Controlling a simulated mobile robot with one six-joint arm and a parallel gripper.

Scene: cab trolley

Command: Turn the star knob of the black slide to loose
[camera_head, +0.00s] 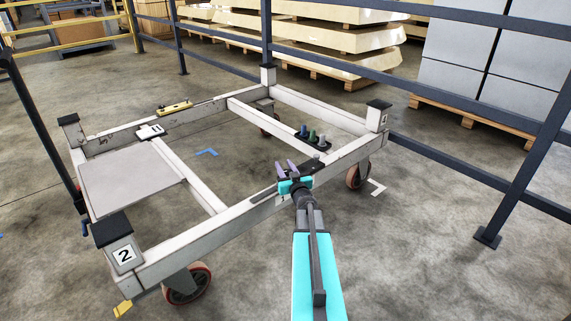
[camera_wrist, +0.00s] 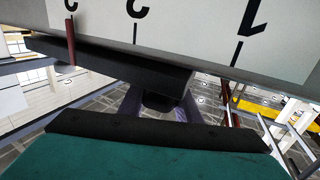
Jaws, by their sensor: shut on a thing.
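The black slide (camera_wrist: 110,72) runs along the underside of a pale rail in the wrist view. A dark rounded knob (camera_wrist: 160,101) sits below it, between the two purple fingers of my gripper (camera_wrist: 160,108). My gripper is shut on this star knob; its lobes and turn angle are mostly hidden by the fingers and the dark palm edge. In the head view my gripper (camera_head: 286,169) is at the trolley's near rail (camera_head: 215,232), beside dark parts of the slide. The knob cannot be made out there.
A white scale plate (camera_wrist: 185,32) with upside-down numbers is above the slide, near a red pin (camera_wrist: 70,42). Several coloured pegs (camera_head: 312,136) stand on a black holder on a crossbar. Blue railings (camera_head: 480,170) border the trolley's right and back.

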